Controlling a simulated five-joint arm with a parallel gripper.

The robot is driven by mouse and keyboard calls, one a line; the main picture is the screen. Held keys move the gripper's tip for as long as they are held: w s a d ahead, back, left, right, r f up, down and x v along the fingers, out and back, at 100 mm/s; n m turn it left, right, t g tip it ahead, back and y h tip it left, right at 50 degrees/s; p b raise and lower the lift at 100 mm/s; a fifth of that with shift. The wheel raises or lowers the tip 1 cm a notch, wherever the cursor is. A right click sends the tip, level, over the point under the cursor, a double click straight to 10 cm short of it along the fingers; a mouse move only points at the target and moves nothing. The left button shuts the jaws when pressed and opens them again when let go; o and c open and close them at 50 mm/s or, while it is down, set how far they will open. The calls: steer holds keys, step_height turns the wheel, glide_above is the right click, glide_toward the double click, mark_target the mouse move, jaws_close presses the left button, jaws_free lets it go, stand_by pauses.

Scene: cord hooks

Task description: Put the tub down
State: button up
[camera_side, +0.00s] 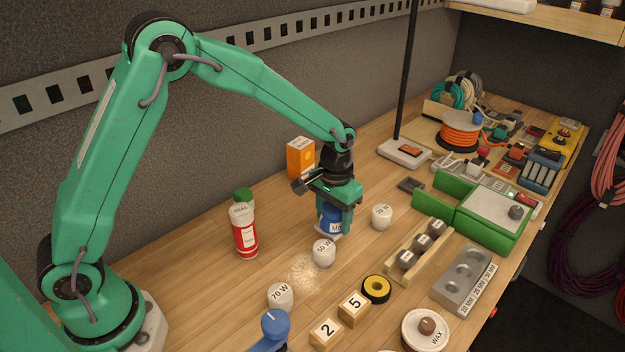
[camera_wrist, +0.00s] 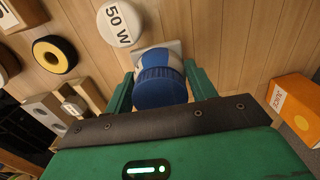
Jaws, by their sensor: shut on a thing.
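A small blue tub (camera_side: 329,219) with a white label marked with letters starting "M" is between the fingers of my gripper (camera_side: 335,212). In the wrist view, the tub's ribbed blue top (camera_wrist: 160,88) sits between the two green fingers (camera_wrist: 158,92), which are shut on it. The tub looks upright and low over the bench, with a pale flat pad (camera_wrist: 172,46) showing beneath it. I cannot tell whether the tub touches the pad. My fingers hide part of the tub.
A white 50 W weight (camera_side: 324,253) stands close in front of the tub, and another white weight (camera_side: 381,216) is to its right. An orange box (camera_side: 300,158) stands behind. A red-and-white bottle (camera_side: 243,230) is left. Bare bench (camera_side: 200,290) lies at front left.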

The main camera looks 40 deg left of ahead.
mark_target(333, 227)
steer(key=shift+f, duration=1.9)
steer(key=shift+f, duration=0.15)
steer(key=o, duration=1)
step_height(333, 227, up, 12)
steer(key=shift+r, duration=0.2)
